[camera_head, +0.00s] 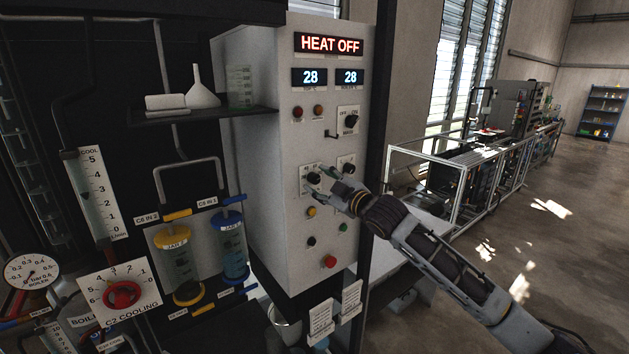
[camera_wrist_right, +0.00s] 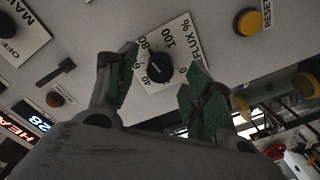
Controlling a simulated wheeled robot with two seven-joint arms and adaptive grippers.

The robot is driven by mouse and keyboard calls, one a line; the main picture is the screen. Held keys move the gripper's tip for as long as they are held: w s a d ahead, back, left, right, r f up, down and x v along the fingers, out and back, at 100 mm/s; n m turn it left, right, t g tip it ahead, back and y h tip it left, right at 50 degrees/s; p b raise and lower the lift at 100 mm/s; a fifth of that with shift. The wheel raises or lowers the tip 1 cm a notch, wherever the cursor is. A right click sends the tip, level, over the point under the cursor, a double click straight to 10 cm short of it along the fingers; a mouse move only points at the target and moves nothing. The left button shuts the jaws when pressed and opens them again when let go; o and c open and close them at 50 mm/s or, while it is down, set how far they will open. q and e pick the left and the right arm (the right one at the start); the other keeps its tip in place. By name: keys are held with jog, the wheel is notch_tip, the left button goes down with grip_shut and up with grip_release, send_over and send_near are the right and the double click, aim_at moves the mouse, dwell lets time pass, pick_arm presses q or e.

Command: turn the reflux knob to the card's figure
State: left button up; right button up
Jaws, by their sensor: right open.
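The reflux knob (camera_wrist_right: 160,67) is black, on a white dial plate (camera_wrist_right: 176,36) lettered REFLUX %. It also shows in the camera_head view as a dark knob (camera_head: 313,178) on the grey cabinet front. My right gripper (camera_wrist_right: 160,78) is open, its green-padded fingers on either side of the knob in the wrist view. I cannot tell whether they touch it. In the head view the right gripper (camera_head: 339,192) is close to the cabinet, just right of the knob. The knob's exact setting is unclear. Two hanging cards (camera_head: 321,320) (camera_head: 351,300) carry unreadable text. My left gripper is out of view.
The cabinet (camera_head: 258,200) shows a lit HEAT OFF sign (camera_head: 329,44) and two displays reading 28. A red button (camera_head: 330,262) and other small buttons surround the gripper. Left are the C2 COOLING dial (camera_head: 122,293) and two jars. Open floor lies right.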

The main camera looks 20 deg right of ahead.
jog(key=v, duration=0.4)
jog(key=shift+s+b, duration=0.25)
jog(key=shift+b, duration=0.15)
jog(key=shift+d, duration=0.1)
jog(key=v, duration=1.1)
jog(key=shift+s, duration=0.4)
dwell(1.5)
jog(key=shift+s+d, duration=0.1)
jog(key=shift+d, duration=0.05)
